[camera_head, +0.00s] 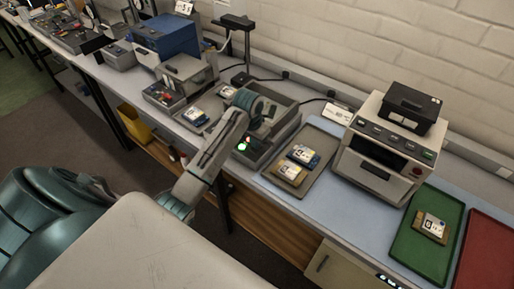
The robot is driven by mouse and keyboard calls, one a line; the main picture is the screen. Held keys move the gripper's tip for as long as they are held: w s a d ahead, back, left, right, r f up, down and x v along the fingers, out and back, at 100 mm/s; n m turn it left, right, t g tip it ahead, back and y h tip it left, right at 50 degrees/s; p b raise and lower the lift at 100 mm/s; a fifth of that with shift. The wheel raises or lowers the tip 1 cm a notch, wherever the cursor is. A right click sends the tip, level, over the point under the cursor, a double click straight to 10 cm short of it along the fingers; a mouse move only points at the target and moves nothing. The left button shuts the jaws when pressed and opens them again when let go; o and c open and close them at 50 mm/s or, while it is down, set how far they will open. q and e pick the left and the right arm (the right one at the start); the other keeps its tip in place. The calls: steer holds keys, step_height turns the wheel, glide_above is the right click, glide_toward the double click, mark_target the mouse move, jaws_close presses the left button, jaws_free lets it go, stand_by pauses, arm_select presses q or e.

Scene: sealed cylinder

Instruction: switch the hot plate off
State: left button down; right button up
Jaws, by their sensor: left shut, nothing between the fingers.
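The likely hot plate is a grey bench unit (283,131) with raised walls, in the middle of the bench. A small green light and a pale spot show on its front face. My left arm comes in from the lower left and reaches over the bench edge. My left gripper (262,112) is shut and empty, over the left part of this unit, and hides some of it. I cannot tell whether it touches the unit. The switch is too small to make out. My right gripper is out of view.
Right of the unit lies a grey tray (315,178) with labelled parts. Beyond it stand a boxy machine (350,165), a green tray (410,249) and a red tray (490,255). Left are a toolbox-like unit (160,92), a blue box (176,38) and a stand (247,45).

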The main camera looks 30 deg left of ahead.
arm_select(q)
steer(key=shift+f, duration=0.45)
steer(key=shift+r+p, duration=0.45)
steer(key=shift+r, duration=3.05)
